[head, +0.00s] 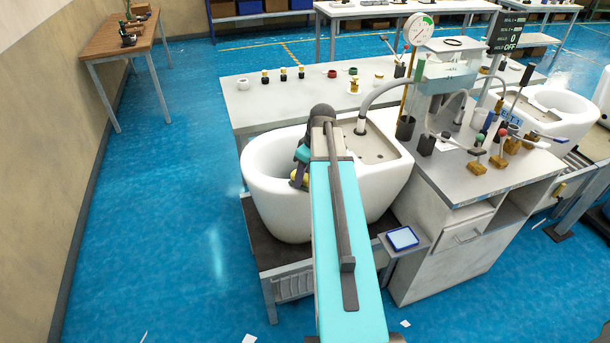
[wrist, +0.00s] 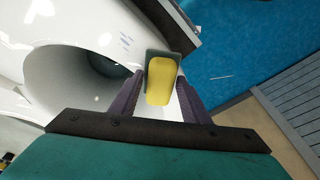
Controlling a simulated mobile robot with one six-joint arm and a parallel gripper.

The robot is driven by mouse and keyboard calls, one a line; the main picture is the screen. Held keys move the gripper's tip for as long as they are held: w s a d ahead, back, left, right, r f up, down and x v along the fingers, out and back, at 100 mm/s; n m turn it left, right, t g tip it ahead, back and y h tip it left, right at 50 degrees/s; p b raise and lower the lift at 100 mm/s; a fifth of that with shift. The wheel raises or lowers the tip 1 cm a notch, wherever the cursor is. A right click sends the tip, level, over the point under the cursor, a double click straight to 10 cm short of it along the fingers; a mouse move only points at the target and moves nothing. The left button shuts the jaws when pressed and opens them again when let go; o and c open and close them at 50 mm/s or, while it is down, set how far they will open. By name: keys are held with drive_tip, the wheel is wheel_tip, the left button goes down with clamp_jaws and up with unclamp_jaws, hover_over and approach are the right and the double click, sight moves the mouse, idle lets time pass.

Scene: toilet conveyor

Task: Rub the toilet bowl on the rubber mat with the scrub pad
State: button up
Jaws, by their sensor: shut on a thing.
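The white toilet bowl (head: 262,205) stands upright on the dark rubber mat (head: 256,235) of a low stand, its opening facing up. My gripper (head: 298,180) is at the bowl's near rim, beside the opening. It is shut on the scrub pad (wrist: 161,82), a yellow block with a dark layer at its far end. In the wrist view, the fingers flank the pad and the bowl (wrist: 105,30) fills the upper left. I cannot tell whether the pad touches the bowl. My arm hides part of the bowl.
A grey workbench (head: 425,190) with a gauge, hoses and several hand tools stands right of the bowl. A small blue-topped tray (head: 402,238) juts out near the stand. A long table (head: 245,100) with small parts is behind. Blue floor at left is open.

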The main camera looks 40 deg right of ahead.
drive_tip(key=shift+s+d+f, duration=0.1)
drive_tip(key=shift+s+d, duration=0.25)
drive_tip(key=shift+d, duration=0.3)
drive_tip(key=shift+s+d+f, duration=0.1)
drive_tip(key=shift+s+d, duration=0.2)
drive_tip(key=shift+d, duration=0.35)
drive_tip(key=shift+c, duration=0.4)
drive_tip(key=shift+s+d+r, duration=0.1)
drive_tip(key=shift+s+d, duration=0.25)
drive_tip(key=shift+d, duration=0.5)
drive_tip(key=shift+s+d, duration=0.3)
drive_tip(key=shift+d, duration=0.5)
drive_tip(key=shift+s+d+r, duration=0.1)
drive_tip(key=shift+s+d, duration=0.25)
drive_tip(key=shift+d, duration=0.45)
drive_tip(key=shift+s+d, duration=0.35)
drive_tip(key=shift+d, duration=0.45)
drive_tip(key=shift+r, duration=0.1)
drive_tip(key=w+p+v, duration=0.1)
drive_tip(key=p+v, duration=0.2)
drive_tip(key=v, duration=0.2)
drive_tip(key=shift+w+a+r, duration=0.15)
drive_tip(key=shift+a+r, duration=0.15)
drive_tip(key=shift+r, duration=0.25)
drive_tip(key=shift+p, duration=0.3)
